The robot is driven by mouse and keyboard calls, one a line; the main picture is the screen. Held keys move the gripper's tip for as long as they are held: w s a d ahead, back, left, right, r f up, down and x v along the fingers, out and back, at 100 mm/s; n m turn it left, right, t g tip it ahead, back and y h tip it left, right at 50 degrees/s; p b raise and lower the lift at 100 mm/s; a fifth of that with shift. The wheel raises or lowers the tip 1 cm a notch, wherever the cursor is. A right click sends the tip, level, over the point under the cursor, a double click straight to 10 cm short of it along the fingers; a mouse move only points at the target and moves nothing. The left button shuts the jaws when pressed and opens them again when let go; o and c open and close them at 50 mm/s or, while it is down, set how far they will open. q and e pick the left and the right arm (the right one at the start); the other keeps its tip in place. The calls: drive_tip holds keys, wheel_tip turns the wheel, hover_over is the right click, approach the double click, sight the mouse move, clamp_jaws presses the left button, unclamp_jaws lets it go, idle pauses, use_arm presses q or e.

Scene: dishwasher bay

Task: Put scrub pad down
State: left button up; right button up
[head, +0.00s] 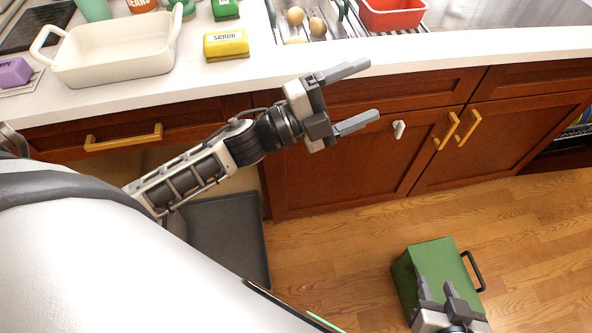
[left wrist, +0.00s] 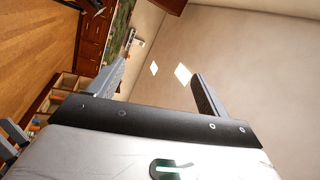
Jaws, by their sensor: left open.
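The yellow scrub pad (head: 226,44), labelled SCRUB, lies on the white countertop (head: 226,75) near its front edge, to the right of the white baking dish. My left gripper (head: 356,96) is open and empty in front of the cabinets, to the right of the pad and apart from it. The left wrist view also shows its two fingers (left wrist: 157,80) spread with nothing between them. My right gripper (head: 436,283) is at the bottom right over the green box; its fingers look apart, with nothing seen between them.
A white baking dish (head: 115,50) and a purple item (head: 14,73) stand left on the counter. A sink rack (head: 325,28) with round items and a red tub (head: 393,13) are at the back. The green box (head: 436,262) sits on the wooden floor.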

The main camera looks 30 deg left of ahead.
use_arm(q)
drive_tip(key=s+a+f+n+g+y, duration=0.1)
drive_tip(key=s+f+n+y, duration=0.4)
drive_tip(key=f+n, duration=0.5)
drive_tip(key=s+a+f+n+g+y, duration=0.1)
drive_tip(key=s+f+n+g+y, duration=0.2)
drive_tip(key=s+f+n+y, duration=0.3)
drive_tip(key=s+f+n, duration=0.3)
drive_tip(key=f+n, duration=0.2)
drive_tip(key=f, duration=0.1)
drive_tip(key=shift+s+a+f+g, duration=0.2)
drive_tip(key=shift+a+f+g, duration=0.05)
drive_tip(key=shift+a+g, duration=0.15)
